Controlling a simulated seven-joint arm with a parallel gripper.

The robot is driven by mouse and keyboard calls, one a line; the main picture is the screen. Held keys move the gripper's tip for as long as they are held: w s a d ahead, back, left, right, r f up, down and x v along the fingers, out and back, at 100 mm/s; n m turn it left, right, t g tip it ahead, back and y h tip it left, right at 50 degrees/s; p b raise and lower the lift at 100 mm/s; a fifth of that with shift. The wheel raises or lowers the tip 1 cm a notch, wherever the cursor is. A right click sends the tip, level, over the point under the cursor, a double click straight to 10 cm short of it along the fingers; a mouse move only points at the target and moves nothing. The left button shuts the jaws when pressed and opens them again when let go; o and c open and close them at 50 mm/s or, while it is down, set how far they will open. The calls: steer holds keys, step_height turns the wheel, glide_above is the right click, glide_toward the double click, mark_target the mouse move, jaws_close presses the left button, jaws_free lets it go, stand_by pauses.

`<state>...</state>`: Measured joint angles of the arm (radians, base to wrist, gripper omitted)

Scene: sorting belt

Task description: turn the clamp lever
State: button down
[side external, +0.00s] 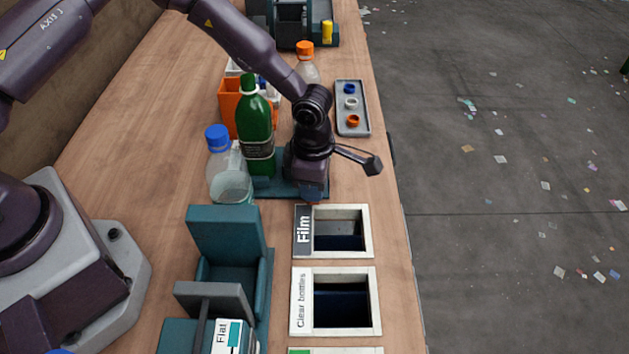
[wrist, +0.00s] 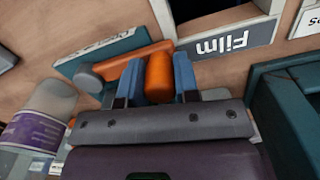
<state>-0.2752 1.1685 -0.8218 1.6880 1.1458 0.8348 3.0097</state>
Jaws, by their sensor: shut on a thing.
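The clamp lever (wrist: 135,57) is an orange bar in the wrist view. It runs from a grey round pivot (wrist: 88,80) at left to an upright orange knob (wrist: 159,78). My gripper (wrist: 158,76) has its two blue fingers on either side of this knob and is shut on it. The lever sits by a teal base plate (wrist: 110,48) with partly hidden lettering. In the side external view my gripper (side external: 313,192) is low over the front of the teal base (side external: 267,189); the lever is hidden there behind my wrist.
A green bottle (side external: 255,140) and a clear blue-capped bottle (side external: 224,170) stand close left of my gripper. The Film opening (side external: 366,232) and Clear bottles opening (side external: 376,300) lie in front. A grey tray of rings (side external: 353,99) is behind right. A teal fixture (side external: 225,235) stands front left.

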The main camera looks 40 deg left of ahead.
steer(key=shift+s+a, duration=0.1)
steer(key=c, duration=0.8)
jaws_free()
steer(key=shift+c, duration=0.2)
step_height(320, 180, up, 13)
